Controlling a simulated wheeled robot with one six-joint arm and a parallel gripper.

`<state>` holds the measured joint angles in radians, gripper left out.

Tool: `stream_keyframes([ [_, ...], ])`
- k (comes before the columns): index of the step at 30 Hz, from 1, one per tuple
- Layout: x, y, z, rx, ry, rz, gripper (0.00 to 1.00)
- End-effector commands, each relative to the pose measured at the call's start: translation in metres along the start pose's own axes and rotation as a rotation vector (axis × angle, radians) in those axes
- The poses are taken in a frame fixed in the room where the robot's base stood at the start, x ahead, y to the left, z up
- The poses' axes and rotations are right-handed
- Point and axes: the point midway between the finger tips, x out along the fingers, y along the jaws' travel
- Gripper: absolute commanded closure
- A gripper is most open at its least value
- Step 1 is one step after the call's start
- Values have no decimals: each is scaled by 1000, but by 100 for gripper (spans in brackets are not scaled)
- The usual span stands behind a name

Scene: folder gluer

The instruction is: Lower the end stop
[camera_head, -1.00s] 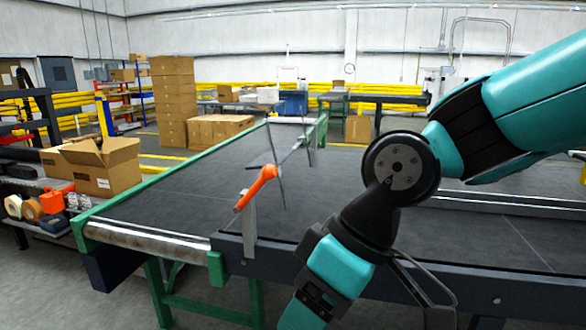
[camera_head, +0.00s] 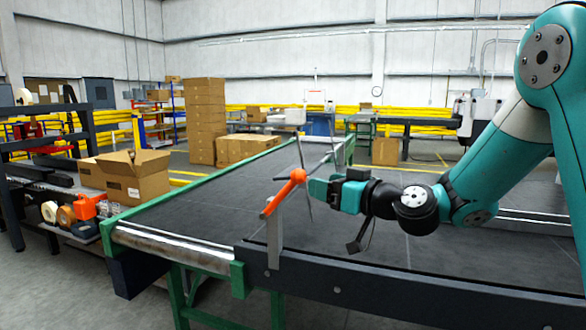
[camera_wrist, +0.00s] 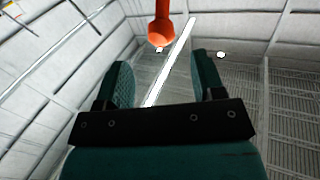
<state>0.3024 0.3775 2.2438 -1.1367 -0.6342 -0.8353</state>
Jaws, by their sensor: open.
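The end stop's orange handle (camera_head: 284,192) slants up to the right from a grey upright bracket (camera_head: 273,240) on the near edge of the conveyor. Its rounded upper end is level with my gripper. Thin grey rods (camera_head: 303,155) stand behind the handle over the belt. My gripper (camera_head: 314,189) is just right of the handle's upper end, pointing left at it. In the wrist view my gripper (camera_wrist: 163,75) has its two fingers wide apart with nothing held. The orange handle end (camera_wrist: 160,32) shows ahead, between and beyond the fingertips. I cannot tell whether they touch.
The dark conveyor belt (camera_head: 205,205) with green side rails lies under and beyond my arm. An open carton (camera_head: 128,180) and tape rolls (camera_head: 66,216) sit on a rack at left. Stacked cartons (camera_head: 205,120) stand behind. The belt left of the handle is clear.

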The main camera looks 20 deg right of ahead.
Motion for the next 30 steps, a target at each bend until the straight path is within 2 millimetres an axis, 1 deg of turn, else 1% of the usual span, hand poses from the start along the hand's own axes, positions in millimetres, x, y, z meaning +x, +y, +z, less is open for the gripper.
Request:
stream_keyframes([
  [1, 13, -2, -5, 0, -1, -6, 38],
  [6, 51, -2, -5, 0, -1, -5, 38],
  [9, 70, -2, -4, 0, -1, -3, 38],
  [12, 84, -1, -3, 0, -1, -2, 38],
  [15, 94, -2, -2, 0, -1, -2, 38],
  [18, 99, -1, -1, 1, 0, -1, 38],
  [26, 100, -1, 0, 0, 0, 0, 38],
  [27, 100, -1, 0, 0, 0, 0, 42],
  [29, 100, -1, 0, 0, 0, 0, 56],
  [30, 100, -1, 0, 0, 0, 0, 65],
])
